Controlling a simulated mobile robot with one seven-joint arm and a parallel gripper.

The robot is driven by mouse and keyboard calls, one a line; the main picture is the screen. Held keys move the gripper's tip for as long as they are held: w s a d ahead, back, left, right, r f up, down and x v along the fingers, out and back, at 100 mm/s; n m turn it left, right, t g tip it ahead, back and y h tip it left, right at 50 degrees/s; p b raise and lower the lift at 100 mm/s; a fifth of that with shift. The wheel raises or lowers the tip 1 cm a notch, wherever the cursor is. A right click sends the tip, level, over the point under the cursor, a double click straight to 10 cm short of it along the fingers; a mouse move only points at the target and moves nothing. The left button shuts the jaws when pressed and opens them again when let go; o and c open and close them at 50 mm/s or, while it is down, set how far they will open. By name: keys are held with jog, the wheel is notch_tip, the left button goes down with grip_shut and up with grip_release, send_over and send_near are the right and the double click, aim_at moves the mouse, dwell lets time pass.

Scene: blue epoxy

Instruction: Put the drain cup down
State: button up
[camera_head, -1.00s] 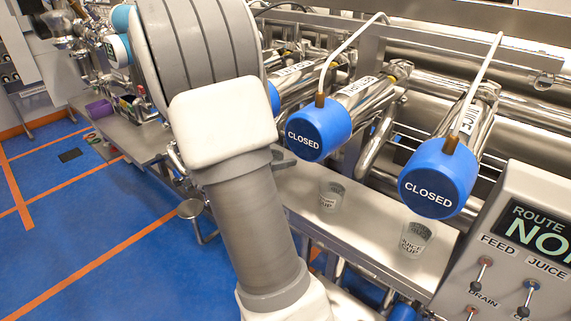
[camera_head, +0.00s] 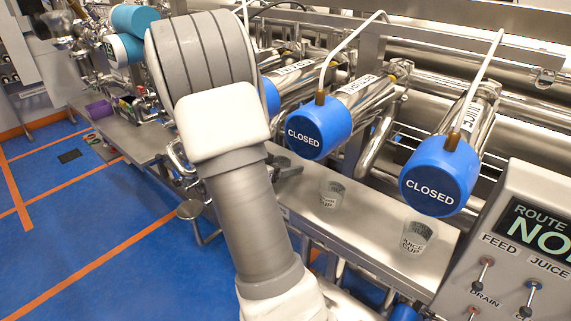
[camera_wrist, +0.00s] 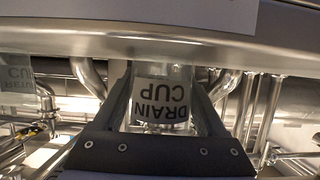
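The drain cup (camera_wrist: 160,100) is a clear cup with a white label reading DRAIN CUP. In the wrist view it appears upside down, between the two dark fingers of my gripper (camera_wrist: 163,112), which flank it closely on both sides. Its base end lies near the steel bench edge (camera_wrist: 160,47); I cannot tell whether it touches the bench.
Another clear cup (camera_head: 331,194) and the juice cup (camera_head: 415,240) stand on the bench to the right. Blue valve heads marked CLOSED (camera_head: 319,132) overhang it. A control panel (camera_head: 505,250) is at the right. Bare bench lies between the cups.

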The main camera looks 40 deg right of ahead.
jog(key=o, duration=0.3)
jog(key=shift+r, duration=0.1)
